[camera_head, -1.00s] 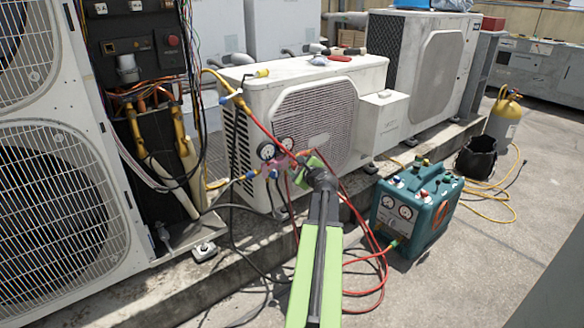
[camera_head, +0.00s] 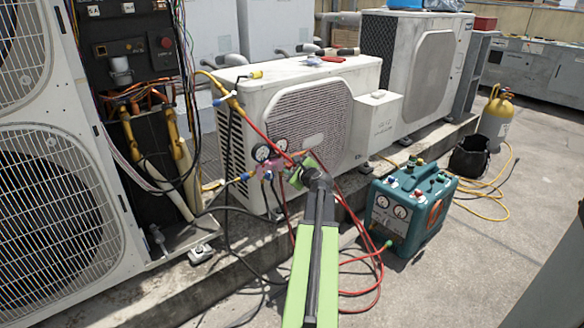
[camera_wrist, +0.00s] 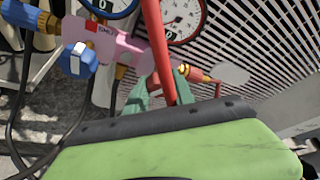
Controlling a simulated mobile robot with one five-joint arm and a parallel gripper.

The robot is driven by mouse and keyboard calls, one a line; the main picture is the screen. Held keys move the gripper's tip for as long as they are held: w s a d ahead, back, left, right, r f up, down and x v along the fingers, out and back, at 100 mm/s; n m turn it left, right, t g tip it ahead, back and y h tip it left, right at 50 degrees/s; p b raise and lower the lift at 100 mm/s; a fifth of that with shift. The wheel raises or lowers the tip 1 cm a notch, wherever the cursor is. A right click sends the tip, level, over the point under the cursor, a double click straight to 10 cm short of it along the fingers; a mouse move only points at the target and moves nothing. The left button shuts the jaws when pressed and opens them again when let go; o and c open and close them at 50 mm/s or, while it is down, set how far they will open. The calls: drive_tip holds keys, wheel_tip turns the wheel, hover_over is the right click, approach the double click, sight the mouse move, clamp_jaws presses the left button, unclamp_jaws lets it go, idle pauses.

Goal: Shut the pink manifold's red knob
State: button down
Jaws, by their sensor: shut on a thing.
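The pink manifold (camera_head: 268,167) hangs in front of the white condenser, with two round gauges above it. In the wrist view its pink body (camera_wrist: 113,44) is at upper left, with the blue knob (camera_wrist: 80,60) on its left part. My gripper (camera_head: 294,172) is at the manifold's right end. In the wrist view its greenish fingers (camera_wrist: 158,88) are closed at the place of the red knob. The knob itself is mostly hidden by the fingers and by a red hose (camera_wrist: 158,40) crossing in front, so its angle cannot be told.
Red hoses (camera_head: 374,270) loop down to a teal recovery machine (camera_head: 408,212) on the right. A black bucket (camera_head: 469,158) and a yellow-topped cylinder (camera_head: 496,115) stand farther right. An open unit with wires (camera_head: 150,120) stands left. The paving at right front is clear.

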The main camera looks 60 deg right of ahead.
drive_tip(key=shift+s+d+r+m+y+p, duration=0.1)
drive_tip(key=shift+m+y+p, duration=0.3)
drive_tip(key=shift+m, duration=0.2)
drive_tip(key=shift+s+m+y+p, duration=0.1)
drive_tip(key=shift+m+y+p, duration=0.15)
drive_tip(key=shift+m+y, duration=0.25)
drive_tip(key=m+y, duration=0.1)
drive_tip(key=m, duration=0.1)
drive_tip(key=shift+m+p, duration=0.3)
drive_tip(key=shift+d+m+t+y, duration=0.1)
drive_tip(key=shift+m+t+y, duration=0.4)
drive_tip(key=shift+m+y, duration=0.65)
drive_tip(key=m, duration=0.1)
drive_tip(key=m+y+b, duration=0.1)
drive_tip(key=shift+f+m+t+b, duration=0.25)
drive_tip(key=shift+m+t+b, duration=0.05)
drive_tip(key=shift+m+t, duration=0.1)
drive_tip(key=m+t+y+b, duration=0.1)
drive_tip(key=m+y+b, duration=0.1)
drive_tip(key=m+b, duration=0.1)
drive_tip(key=shift+m+t, duration=0.3)
drive_tip(key=shift+m, duration=0.05)
drive_tip(key=m+t+y+b, duration=0.1)
drive_tip(key=m+b, duration=0.2)
drive_tip(key=shift+d+r+t, duration=0.1)
drive_tip(key=shift+t, duration=0.2)
drive_tip(key=shift+r+m, duration=0.1)
drive_tip(key=shift+m, duration=0.3)
